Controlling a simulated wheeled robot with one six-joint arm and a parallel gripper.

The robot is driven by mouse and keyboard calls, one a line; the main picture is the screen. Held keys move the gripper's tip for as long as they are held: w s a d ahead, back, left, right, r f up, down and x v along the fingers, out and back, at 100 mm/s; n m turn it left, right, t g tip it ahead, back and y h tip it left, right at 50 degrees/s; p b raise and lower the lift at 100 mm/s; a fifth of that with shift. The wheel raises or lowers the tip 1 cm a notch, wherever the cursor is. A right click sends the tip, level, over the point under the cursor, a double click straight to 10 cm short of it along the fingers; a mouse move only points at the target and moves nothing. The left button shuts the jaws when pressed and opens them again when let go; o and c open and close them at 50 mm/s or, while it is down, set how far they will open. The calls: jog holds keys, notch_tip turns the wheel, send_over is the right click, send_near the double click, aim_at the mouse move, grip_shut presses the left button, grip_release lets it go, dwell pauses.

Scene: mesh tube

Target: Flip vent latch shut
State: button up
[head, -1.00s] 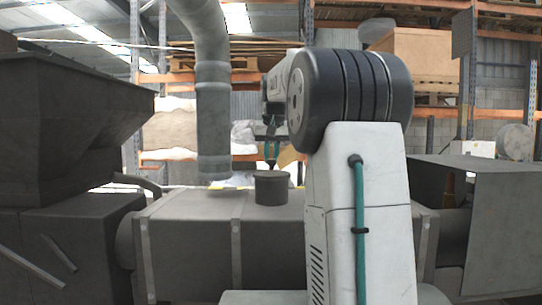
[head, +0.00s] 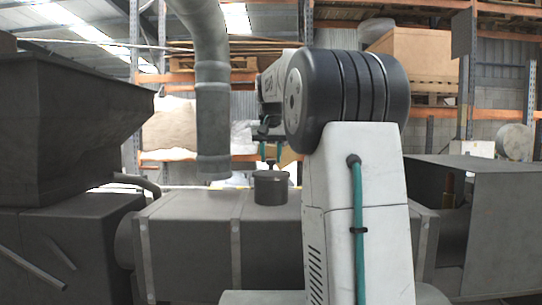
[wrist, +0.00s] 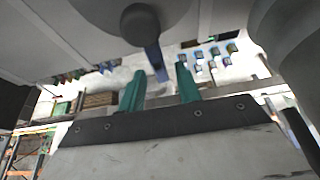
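A grey cylindrical vent stub (head: 270,188) stands upright on the long grey barrel (head: 185,235) in the head view. In the wrist view a dark round part (wrist: 140,22) carries a short blue lever (wrist: 157,62), which looks like the latch. My gripper (head: 271,158) is just above the stub; its two teal fingers are apart and empty. In the wrist view my gripper (wrist: 160,86) has one finger on each side of the lever's tip, with gaps showing. I cannot tell the lever's depth relative to the fingers. The lever is not clear in the head view.
A thick vertical pipe (head: 212,120) hangs left of my gripper. A large dark hopper (head: 75,125) stands at far left, and a grey box-like housing (head: 500,225) at right. Shelving with cartons fills the background.

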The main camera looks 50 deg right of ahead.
jog(key=v, duration=0.7)
jog(key=shift+a+r, duration=0.1)
jog(key=shift+r, duration=0.3)
dwell(0.4)
